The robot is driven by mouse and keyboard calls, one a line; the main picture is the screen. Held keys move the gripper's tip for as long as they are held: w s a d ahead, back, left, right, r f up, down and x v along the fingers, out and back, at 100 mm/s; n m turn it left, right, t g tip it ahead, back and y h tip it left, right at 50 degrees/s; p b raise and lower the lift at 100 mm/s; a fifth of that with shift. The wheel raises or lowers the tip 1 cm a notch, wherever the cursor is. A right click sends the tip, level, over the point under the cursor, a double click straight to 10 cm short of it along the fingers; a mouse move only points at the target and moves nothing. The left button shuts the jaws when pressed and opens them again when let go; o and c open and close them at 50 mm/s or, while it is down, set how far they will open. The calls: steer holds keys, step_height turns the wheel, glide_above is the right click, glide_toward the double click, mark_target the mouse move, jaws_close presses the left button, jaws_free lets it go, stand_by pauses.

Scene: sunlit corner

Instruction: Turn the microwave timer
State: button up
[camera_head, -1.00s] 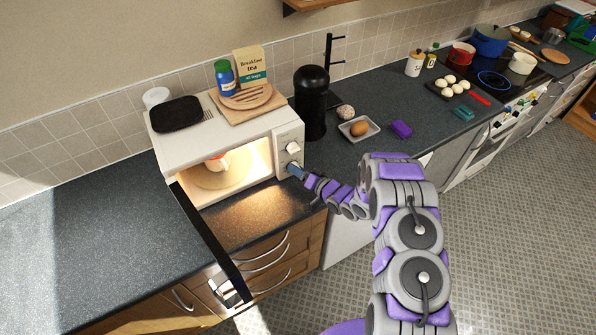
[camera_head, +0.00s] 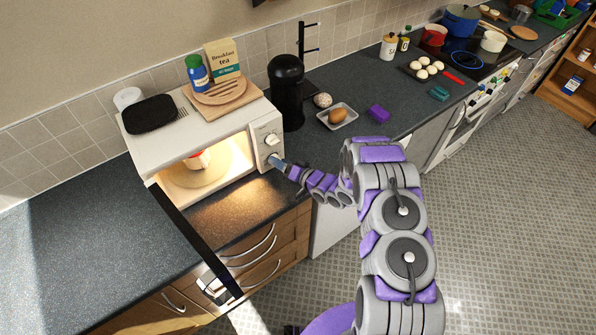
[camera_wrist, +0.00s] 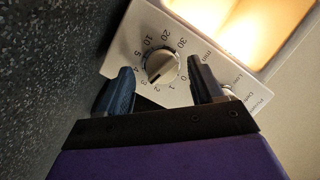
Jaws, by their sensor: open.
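The white microwave (camera_head: 150,152) stands on the dark counter with its door (camera_head: 192,236) swung open and its inside lit. A red and white item (camera_head: 198,161) is inside on the round plate. Its control panel has an upper knob (camera_head: 272,139) and a lower timer knob. In the wrist view the silver timer knob (camera_wrist: 161,66) sits on a dial numbered from 0 to 30. My gripper (camera_wrist: 163,86) is open, its two dark blue fingers at either side of the knob's lower part, apart from it as far as I can see. In the head view my gripper (camera_head: 277,163) is at the panel's lower part.
A black canister (camera_head: 286,95) stands close right of the microwave. A board, tea box (camera_head: 223,60) and blue jar (camera_head: 198,73) stand on the microwave. The open door juts over the counter's front.

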steer(key=b+v, duration=0.1)
steer(key=v, duration=1.5)
steer(key=shift+s+d, duration=0.2)
steer(key=shift+d, duration=0.15)
stand_by(0.3)
